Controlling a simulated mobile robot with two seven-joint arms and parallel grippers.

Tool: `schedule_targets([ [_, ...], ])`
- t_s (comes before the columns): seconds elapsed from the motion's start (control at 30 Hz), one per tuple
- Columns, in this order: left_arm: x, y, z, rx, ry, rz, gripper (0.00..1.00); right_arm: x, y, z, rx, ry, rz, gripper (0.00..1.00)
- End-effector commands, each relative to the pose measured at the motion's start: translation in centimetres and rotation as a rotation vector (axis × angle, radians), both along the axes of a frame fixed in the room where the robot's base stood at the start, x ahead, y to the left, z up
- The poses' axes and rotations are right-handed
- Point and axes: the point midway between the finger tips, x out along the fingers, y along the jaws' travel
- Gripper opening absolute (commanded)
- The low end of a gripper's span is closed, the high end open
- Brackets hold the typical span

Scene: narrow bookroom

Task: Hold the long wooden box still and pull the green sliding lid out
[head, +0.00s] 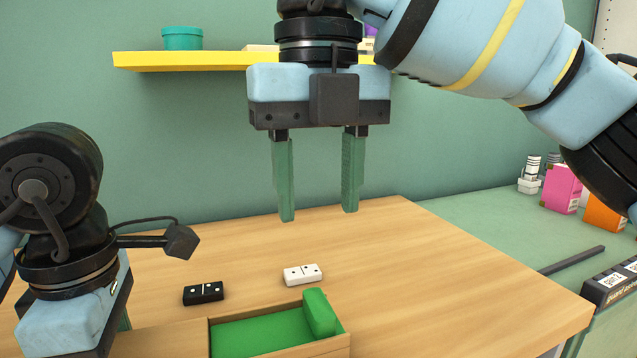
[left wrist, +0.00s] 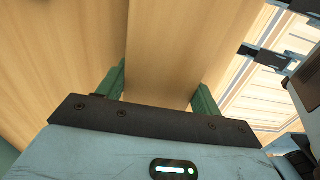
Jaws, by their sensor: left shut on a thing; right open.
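The long wooden box (head: 162,342) lies at the table's near edge, running out of the bottom of the head view. Its green lid (head: 255,334) sits in the box's right part, with a raised green grip block (head: 320,312) near the right end. My left gripper (head: 124,322) is at the box's left part. The left wrist view shows its green fingers on either side of the wooden box (left wrist: 172,50), shut on it. My right gripper (head: 319,214) is open and empty, pointing down, above and behind the lid's grip block.
A yellow shelf (head: 180,61) with a teal pot is on the back wall. Pink and orange boxes stand on the green counter at right. The table's right side is clear.

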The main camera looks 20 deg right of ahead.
Motion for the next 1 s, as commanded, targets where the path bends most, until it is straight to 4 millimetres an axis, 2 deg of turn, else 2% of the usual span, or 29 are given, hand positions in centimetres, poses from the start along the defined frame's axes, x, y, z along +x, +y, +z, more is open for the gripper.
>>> schedule_targets([
  [0.17, 0.0, 0.0, 0.0, -0.001, 0.0, 0.0, 0.37, 0.0, 0.0, -0.4, 0.001, 0.001, 0.001, 0.45],
  [0.27, 0.0, 0.0, 0.0, -0.001, 0.0, 0.0, 0.37, 0.0, 0.0, -1.3, 0.001, 0.004, 0.002, 0.45],
  [0.7, 0.0, 0.0, 0.0, -0.001, -0.001, 0.0, 0.37, 0.0, 0.0, -8.4, 0.002, 0.004, 0.002, 0.45],
  [1.0, 0.0, 0.0, 0.0, 0.0, 0.0, 0.0, 0.37, 0.0, 0.0, -11.6, 0.004, 0.003, 0.002, 0.45],
])
